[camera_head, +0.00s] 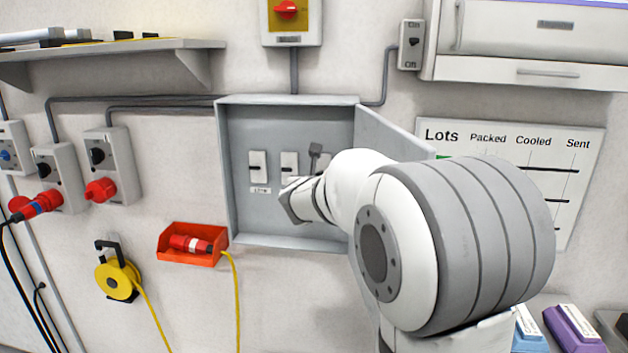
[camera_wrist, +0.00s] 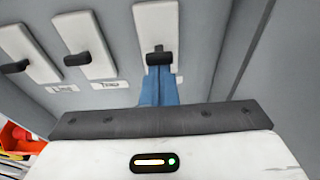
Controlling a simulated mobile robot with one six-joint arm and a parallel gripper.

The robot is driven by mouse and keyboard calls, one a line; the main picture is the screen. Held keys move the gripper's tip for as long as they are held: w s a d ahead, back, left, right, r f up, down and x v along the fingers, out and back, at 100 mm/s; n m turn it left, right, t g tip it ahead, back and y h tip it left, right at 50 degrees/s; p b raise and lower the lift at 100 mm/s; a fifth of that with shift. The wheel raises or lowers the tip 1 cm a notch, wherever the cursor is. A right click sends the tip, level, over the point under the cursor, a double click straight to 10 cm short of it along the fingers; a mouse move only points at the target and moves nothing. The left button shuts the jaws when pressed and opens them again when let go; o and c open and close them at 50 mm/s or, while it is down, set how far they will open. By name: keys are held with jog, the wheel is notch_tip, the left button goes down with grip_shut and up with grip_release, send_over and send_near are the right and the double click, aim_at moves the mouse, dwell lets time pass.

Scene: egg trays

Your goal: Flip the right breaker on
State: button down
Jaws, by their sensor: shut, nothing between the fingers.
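The right breaker (camera_wrist: 156,22) is a white plate with a dark lever at its lower part, at the top centre of the wrist view. My gripper (camera_wrist: 158,76) has its blue fingers shut and empty. The fingertips are just below that lever in the picture; I cannot tell whether they touch it. The middle breaker (camera_wrist: 82,32) and left breaker (camera_wrist: 25,45) stand beside it, each with a dark lever. In the head view the left breaker (camera_head: 258,166) and middle breaker (camera_head: 289,160) show inside the grey box (camera_head: 290,99). My arm hides much of the box's right side there.
The box door (camera_head: 392,137) stands open to the right, close to my arm. The side wall of the box is near on the right in the wrist view. An orange holder (camera_head: 190,258) with a red plug and a yellow reel (camera_head: 118,280) hang below left.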

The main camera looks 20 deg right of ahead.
jog(key=shift+a, duration=0.1)
jog(key=shift+f, duration=0.1)
jog(key=b+v, duration=0.3)
jog(key=v, duration=0.6)
jog(key=shift+s+r, duration=0.2)
jog(key=shift+r, duration=0.1)
jog(key=shift+a, duration=0.15)
